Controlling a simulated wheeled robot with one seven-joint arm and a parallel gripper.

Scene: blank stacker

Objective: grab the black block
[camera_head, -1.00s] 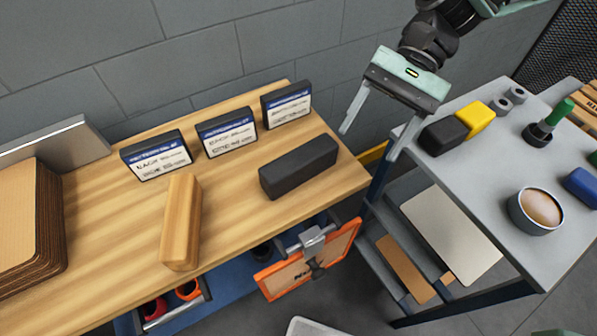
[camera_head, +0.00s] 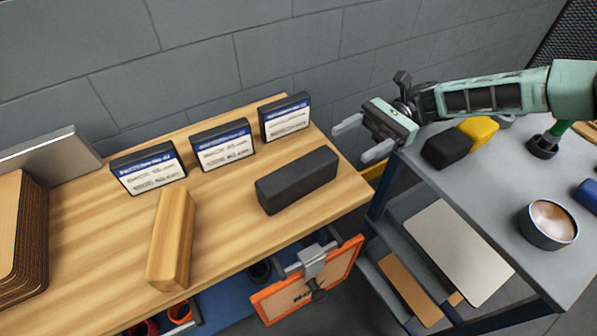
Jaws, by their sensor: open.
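A long black block (camera_head: 298,180) lies flat near the right end of the wooden bench. Its whole top and front side show. My gripper (camera_head: 362,140) is open and empty, to the upper right of the block and apart from it, with its fingers pointing left. My arm reaches in from the right edge of the view. A shorter black piece joined to or touching a yellow piece (camera_head: 478,131) lies on the grey cart, below my arm.
The wooden bench (camera_head: 232,240) also holds a wooden block (camera_head: 171,240) and three labelled cases (camera_head: 222,146) along the back. A stack of brown sheets (camera_head: 22,235) is at the left. The grey cart (camera_head: 490,190) carries a round tin (camera_head: 548,224). A grey wall stands behind.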

